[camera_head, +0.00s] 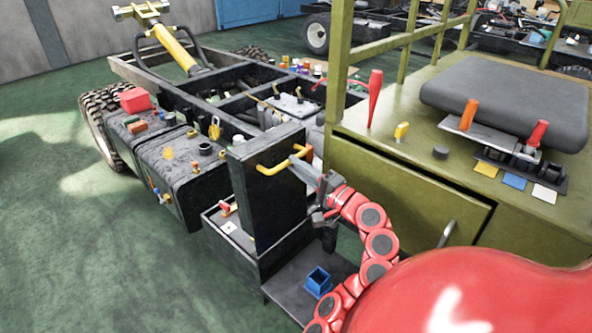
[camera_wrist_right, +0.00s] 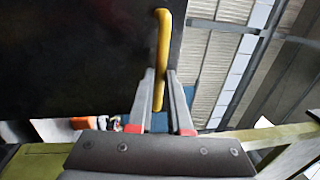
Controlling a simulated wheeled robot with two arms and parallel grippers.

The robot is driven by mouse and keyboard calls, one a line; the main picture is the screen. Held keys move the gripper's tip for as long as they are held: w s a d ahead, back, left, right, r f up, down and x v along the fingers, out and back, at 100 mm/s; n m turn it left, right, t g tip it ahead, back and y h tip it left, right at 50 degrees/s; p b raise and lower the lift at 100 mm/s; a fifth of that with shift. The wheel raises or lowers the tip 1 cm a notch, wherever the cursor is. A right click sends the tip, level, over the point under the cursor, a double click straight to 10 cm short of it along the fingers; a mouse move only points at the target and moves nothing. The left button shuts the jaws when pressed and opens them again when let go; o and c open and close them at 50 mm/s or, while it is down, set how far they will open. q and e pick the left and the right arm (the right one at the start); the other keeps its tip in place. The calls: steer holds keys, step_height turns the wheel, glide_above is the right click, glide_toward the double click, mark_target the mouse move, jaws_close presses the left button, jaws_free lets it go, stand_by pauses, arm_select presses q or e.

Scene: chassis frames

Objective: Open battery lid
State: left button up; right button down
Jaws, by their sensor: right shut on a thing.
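The black battery lid (camera_head: 268,205) stands upright above the dark battery box (camera_head: 222,250) in the head view. Its yellow handle (camera_head: 276,168) is near the lid's top edge. My right gripper (camera_head: 302,162) is shut on the handle, reaching it from the right. In the right wrist view, the fingers (camera_wrist_right: 160,85) close around the yellow handle (camera_wrist_right: 163,45), with the dark lid (camera_wrist_right: 80,55) filling the left side. A red part (camera_head: 227,210) and a pale plate show on the box beside the lid. My left gripper is not in view.
A black shelf with a blue open cube (camera_head: 318,281) lies below my right arm. The olive cab body (camera_head: 400,195) with a seat and levers is close on the right. The chassis frame (camera_head: 230,85) extends behind. Green floor (camera_head: 120,270) is clear at left.

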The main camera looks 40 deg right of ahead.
steer(key=c, duration=0.8)
jaws_free()
steer(key=shift+c, duration=0.2)
steer(key=s+d+f+b, duration=0.1)
steer(key=s+f+b, duration=0.1)
steer(key=s, duration=1.5)
steer(key=shift+d+f, duration=0.15)
steer(key=shift+f, duration=0.2)
steer(key=shift+s, duration=0.2)
